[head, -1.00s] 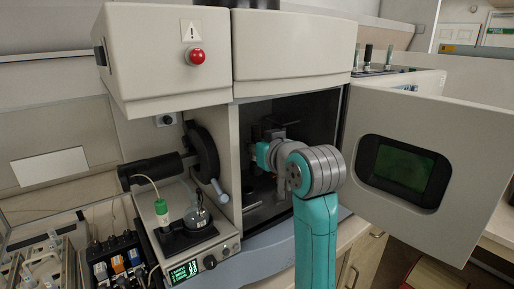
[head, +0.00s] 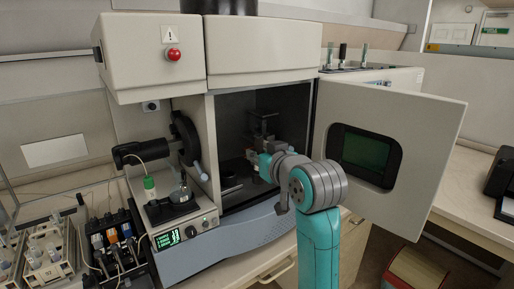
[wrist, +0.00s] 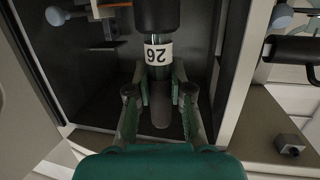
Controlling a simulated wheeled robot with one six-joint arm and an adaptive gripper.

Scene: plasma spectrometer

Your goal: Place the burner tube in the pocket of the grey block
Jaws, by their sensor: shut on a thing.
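The burner tube (wrist: 158,80) is in the wrist view, with a white label marked 26 and a dark rounded end. My gripper (wrist: 160,92) is shut on it, one finger on each side. A thick black cylinder (wrist: 157,14) meets the tube at the top of the picture; I cannot tell whether it is part of the tube. In the head view my gripper (head: 265,167) is inside the open chamber (head: 232,120), and the tube is hard to make out. A small grey block (wrist: 289,144) with a dark opening sits on the bench, right in the wrist view.
The chamber door (head: 400,140) stands open to the right, close to my arm. The chamber's side walls are near my gripper. A unit with a flask and green-capped vial (head: 150,188) stands left of the chamber. Bench around the grey block is mostly clear.

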